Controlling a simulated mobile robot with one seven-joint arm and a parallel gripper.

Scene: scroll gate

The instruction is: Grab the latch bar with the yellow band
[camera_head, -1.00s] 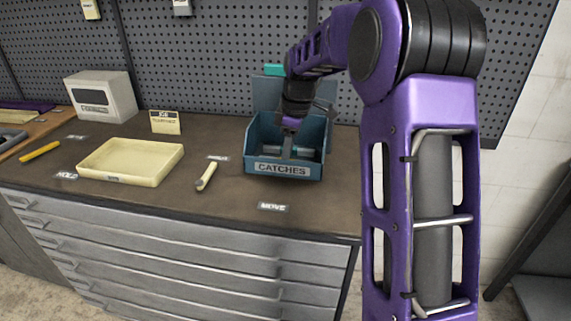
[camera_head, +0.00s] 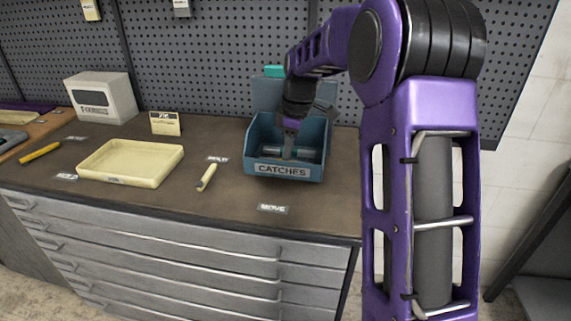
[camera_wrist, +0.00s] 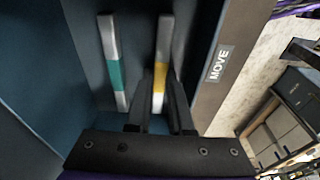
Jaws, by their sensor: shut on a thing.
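The latch bar with the yellow band (camera_wrist: 160,74) is a pale grey bar in the blue bin in the wrist view. My gripper (camera_wrist: 161,88) is shut on it at about the yellow band, one finger on each side. A second pale bar with a teal band (camera_wrist: 117,75) lies to its left, apart from my fingers. In the head view my gripper (camera_head: 288,152) reaches down into the blue bin labelled CATCHES (camera_head: 283,170). There the bars are small and partly hidden by the gripper and the bin's front wall.
On the bench left of the bin are a short pale rod (camera_head: 206,178), a cream tray (camera_head: 128,181) and a yellow card (camera_head: 165,123). The MOVE label (camera_head: 272,208) lies on the bench front. A pegboard (camera_head: 220,60) stands behind. The bin walls surround my gripper closely.

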